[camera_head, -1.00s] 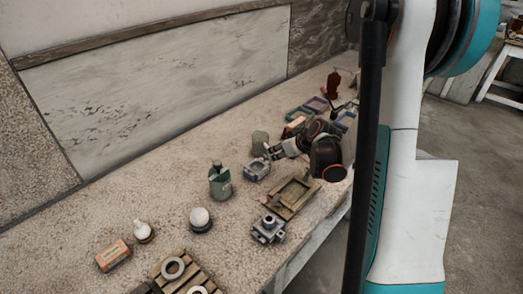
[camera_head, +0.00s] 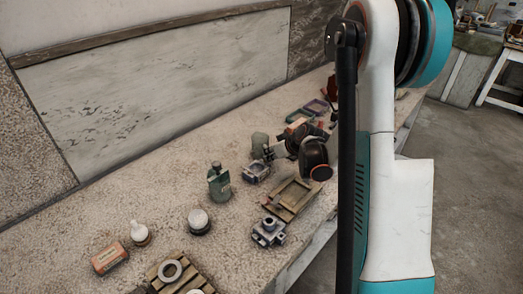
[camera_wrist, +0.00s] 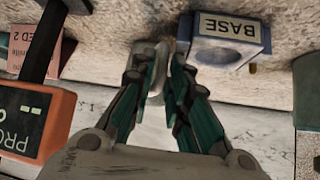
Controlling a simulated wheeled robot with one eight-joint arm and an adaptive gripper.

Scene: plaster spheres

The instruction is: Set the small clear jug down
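My gripper (camera_head: 269,153) is low over the bench, just behind the small blue-grey tray. In the wrist view its two teal-padded fingers (camera_wrist: 160,78) are close together around a pale, see-through shape, which looks like the small clear jug (camera_wrist: 153,55). The fingers hide much of the jug, and I cannot tell whether its base touches the bench. In the head view it is too small and covered to make out clearly.
The blue-grey tray (camera_head: 256,172), labelled BASE in the wrist view (camera_wrist: 228,45), is close beside the fingers. A grey-green canister (camera_head: 259,143) stands behind it. A green bottle (camera_head: 218,183) and a wooden frame (camera_head: 291,197) are nearby. Bench toward the wall is clear.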

